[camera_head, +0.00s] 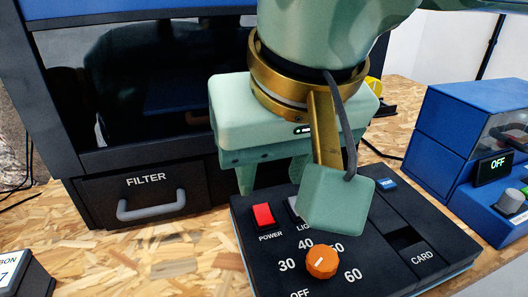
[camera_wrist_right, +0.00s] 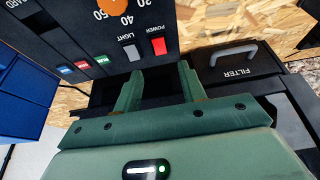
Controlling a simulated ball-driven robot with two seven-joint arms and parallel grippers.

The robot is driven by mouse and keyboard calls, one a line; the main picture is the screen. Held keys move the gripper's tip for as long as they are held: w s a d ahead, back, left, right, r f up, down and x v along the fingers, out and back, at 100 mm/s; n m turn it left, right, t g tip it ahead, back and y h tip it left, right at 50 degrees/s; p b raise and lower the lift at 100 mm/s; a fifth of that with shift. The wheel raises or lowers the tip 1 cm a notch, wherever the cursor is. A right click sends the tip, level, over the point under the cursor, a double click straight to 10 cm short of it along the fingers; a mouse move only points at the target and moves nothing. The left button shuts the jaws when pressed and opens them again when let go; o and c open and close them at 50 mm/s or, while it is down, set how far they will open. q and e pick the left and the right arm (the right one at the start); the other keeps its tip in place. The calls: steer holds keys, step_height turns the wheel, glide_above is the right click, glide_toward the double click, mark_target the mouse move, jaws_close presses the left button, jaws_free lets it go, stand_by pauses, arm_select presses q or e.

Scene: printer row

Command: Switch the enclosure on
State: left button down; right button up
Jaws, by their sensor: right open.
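The enclosure (camera_head: 160,85) is a big dark box with blue trim and a glossy black front. Its black control panel (camera_head: 400,220) lies on the bench in front. The red POWER switch (camera_head: 263,216) shows clear there and in the right wrist view (camera_wrist_right: 158,46). The grey LIGHT switch (camera_wrist_right: 132,53) is partly hidden by my wrist in the head view. My right gripper (camera_wrist_right: 160,72) is open and empty, its fingers pointing down behind the panel's back edge, near the switches. Whether it touches anything I cannot tell. My left gripper is out of view.
An orange knob (camera_head: 321,262) with numbers sits on the panel, right of POWER, with a CARD slot (camera_head: 408,245) farther right. A FILTER drawer (camera_head: 130,195) with a grey handle is left. A blue box (camera_head: 450,130) with an OFF display stands right.

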mark_target(262, 208)
steer(key=b+x, duration=0.2)
steer(key=x, duration=0.5)
steer(key=shift+f, duration=0.25)
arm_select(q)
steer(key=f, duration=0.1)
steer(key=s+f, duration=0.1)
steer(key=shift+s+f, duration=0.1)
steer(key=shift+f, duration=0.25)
arm_select(e)
steer(key=shift+c, duration=0.3)
jaws_close()
steer(key=g+p, duration=0.1)
steer(key=p, duration=0.3)
steer(key=r+g+h+p, duration=0.1)
steer(key=g+p, duration=0.1)
steer(key=p, duration=0.2)
steer(key=shift+w+a, duration=0.25)
steer(key=shift+w, duration=0.15)
steer(key=shift+w+f+g+p, duration=0.1)
steer(key=shift+g+p, duration=0.2)
steer(key=shift+p, duration=0.05)
steer(key=shift+w+f, duration=0.1)
steer(key=shift+f, duration=0.05)
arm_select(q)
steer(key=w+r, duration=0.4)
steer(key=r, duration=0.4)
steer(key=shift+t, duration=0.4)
arm_select(e)
steer(key=shift+f, duration=0.2)
